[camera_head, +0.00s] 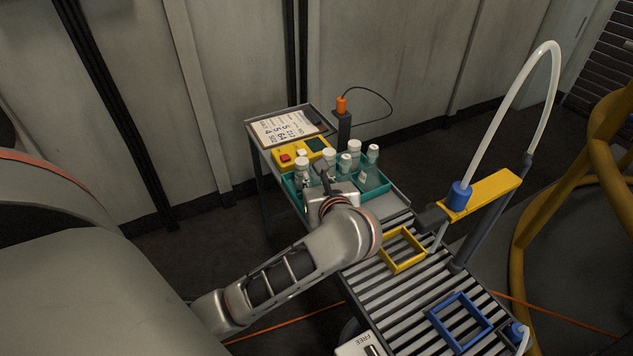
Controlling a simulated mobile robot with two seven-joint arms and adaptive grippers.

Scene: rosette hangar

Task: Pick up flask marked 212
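Several clear flasks with white caps, among them a front-left one (303,172), a back one (354,151) and a right one (370,172), stand in a teal tray (377,191) on the cart. Their markings are too small to read, so I cannot tell which is 212. My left gripper (322,178) is over the front of the tray, close to the front-left flasks. My own wrist hides part of the tray and the lower flasks. The fingers are dark and small, and I cannot tell whether they are open or touch a flask. My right gripper is not in view.
Behind the tray are a yellow box with buttons (290,152), a clipboard sheet (283,128) and an orange-topped post (342,115). A slatted roller bed (390,300) at right carries yellow (418,262) and blue (461,339) frames. A yellow arm (485,190) with a white hose overhangs it.

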